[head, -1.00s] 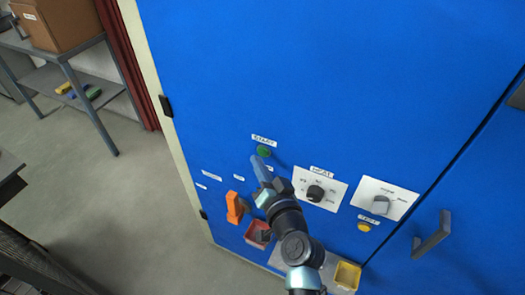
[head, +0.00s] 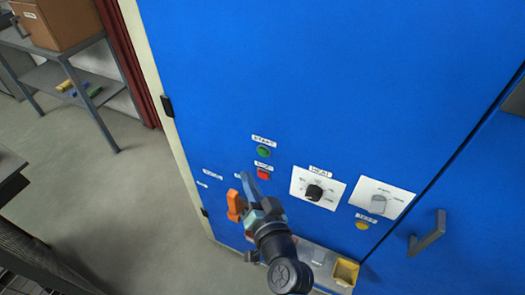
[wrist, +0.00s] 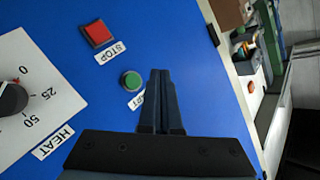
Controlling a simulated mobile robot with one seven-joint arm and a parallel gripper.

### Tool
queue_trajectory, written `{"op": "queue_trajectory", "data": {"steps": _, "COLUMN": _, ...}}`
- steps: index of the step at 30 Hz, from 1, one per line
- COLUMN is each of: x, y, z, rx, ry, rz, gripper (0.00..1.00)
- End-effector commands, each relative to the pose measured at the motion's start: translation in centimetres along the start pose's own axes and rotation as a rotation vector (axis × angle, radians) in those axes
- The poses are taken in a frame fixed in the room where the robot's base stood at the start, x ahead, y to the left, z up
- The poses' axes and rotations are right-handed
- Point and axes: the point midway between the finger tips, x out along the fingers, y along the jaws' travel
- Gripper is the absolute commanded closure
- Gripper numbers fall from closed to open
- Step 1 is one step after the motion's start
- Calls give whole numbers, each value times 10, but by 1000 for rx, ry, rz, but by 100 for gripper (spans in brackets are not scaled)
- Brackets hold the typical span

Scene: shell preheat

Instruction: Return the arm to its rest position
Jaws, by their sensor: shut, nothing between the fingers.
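My gripper (head: 247,178) is shut and empty in front of the blue panel (head: 330,80), beside the orange handle (head: 235,205). The wrist view shows its closed fingers (wrist: 160,75) over the panel. The green START button (head: 263,151) and a red button (head: 263,174) sit up and to the right of the fingertips in the head view. In the wrist view the green button (wrist: 131,80) lies left of the fingers, and the red STOP button (wrist: 98,33) is farther off. My gripper appears apart from the panel, but the gap is hard to judge.
A yellow bin (head: 346,272) and a door handle (head: 428,232) stick out. Open floor (head: 130,200) lies left, with a shelf table (head: 70,75) beyond.

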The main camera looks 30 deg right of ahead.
Motion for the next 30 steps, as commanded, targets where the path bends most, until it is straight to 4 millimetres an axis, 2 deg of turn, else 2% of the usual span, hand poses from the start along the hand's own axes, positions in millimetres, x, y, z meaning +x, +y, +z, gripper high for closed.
{"op": "queue_trajectory", "data": {"steps": 16, "x": 0, "y": 0, "z": 0, "rx": 0, "ry": 1, "rz": 0, "gripper": 100}}
{"op": "queue_trajectory", "data": {"steps": 20, "x": 5, "y": -15, "z": -11, "rx": -23, "ry": 15, "rz": -25, "gripper": 100}}
{"op": "queue_trajectory", "data": {"steps": 23, "x": 13, "y": -52, "z": -38, "rx": -79, "ry": 53, "rz": -81, "gripper": 100}}
{"op": "queue_trajectory", "data": {"steps": 26, "x": 19, "y": -111, "z": -77, "rx": -166, "ry": 117, "rz": -161, "gripper": 100}}
{"op": "queue_trajectory", "data": {"steps": 27, "x": 18, "y": -136, "z": -95, "rx": -207, "ry": 149, "rz": -193, "gripper": 100}}
{"op": "queue_trajectory", "data": {"steps": 29, "x": 14, "y": -175, "z": -122, "rx": -264, "ry": 202, "rz": -237, "gripper": 100}}
{"op": "queue_trajectory", "data": {"steps": 30, "x": 8, "y": -200, "z": -139, "rx": -301, "ry": 239, "rz": -265, "gripper": 100}}
